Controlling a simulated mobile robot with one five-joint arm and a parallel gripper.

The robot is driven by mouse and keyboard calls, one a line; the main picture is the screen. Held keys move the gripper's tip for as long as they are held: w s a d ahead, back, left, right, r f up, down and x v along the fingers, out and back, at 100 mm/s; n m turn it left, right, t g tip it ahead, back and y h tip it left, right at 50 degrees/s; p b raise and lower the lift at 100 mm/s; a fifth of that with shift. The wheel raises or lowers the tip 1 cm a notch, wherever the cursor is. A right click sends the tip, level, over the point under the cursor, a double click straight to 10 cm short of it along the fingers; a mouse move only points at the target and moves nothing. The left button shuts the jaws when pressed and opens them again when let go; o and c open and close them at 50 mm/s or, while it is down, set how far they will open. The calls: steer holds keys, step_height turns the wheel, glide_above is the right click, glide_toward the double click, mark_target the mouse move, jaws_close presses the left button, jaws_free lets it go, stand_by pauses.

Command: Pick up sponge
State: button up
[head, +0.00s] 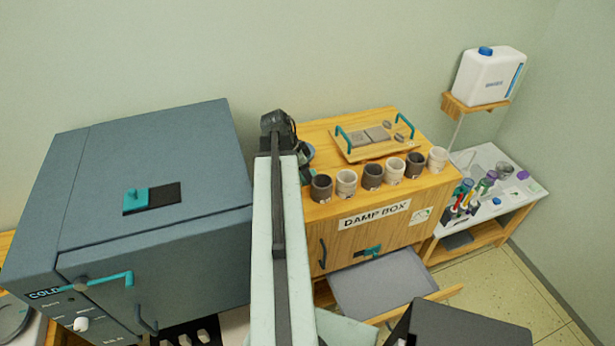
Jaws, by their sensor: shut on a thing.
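My arm reaches up the middle of the head view to its dark wrist. My gripper (307,157) shows only in part beside the wrist, over the left end of the wooden damp box (373,232). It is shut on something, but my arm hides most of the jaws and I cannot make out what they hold. A small teal patch shows just below it, too small to identify. I cannot pick out a sponge for certain. Two flat grey squares (377,134) lie on a wooden tray (362,155) with teal handles, right of my gripper.
A row of dark and pale cups (346,183) lines the damp box's front edge, close to my gripper. A large grey-blue kiln-like cabinet (150,210) stands left. A white jug (489,77) sits on a wall shelf. A side table (522,186) at right holds bottles and tools.

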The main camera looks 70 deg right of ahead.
step_height(320, 180, up, 10)
steer(key=p, duration=0.9)
steer(key=o, duration=0.6)
steer(key=shift+f, duration=0.1)
steer(key=c, duration=0.5)
steer(key=shift+d, duration=0.1)
steer(key=w+d, duration=0.6)
steer(key=d, duration=0.3)
steer(key=f+b, duration=0.6)
steer(key=shift+w+a+f, duration=0.25)
steer(key=shift+w+a, duration=0.05)
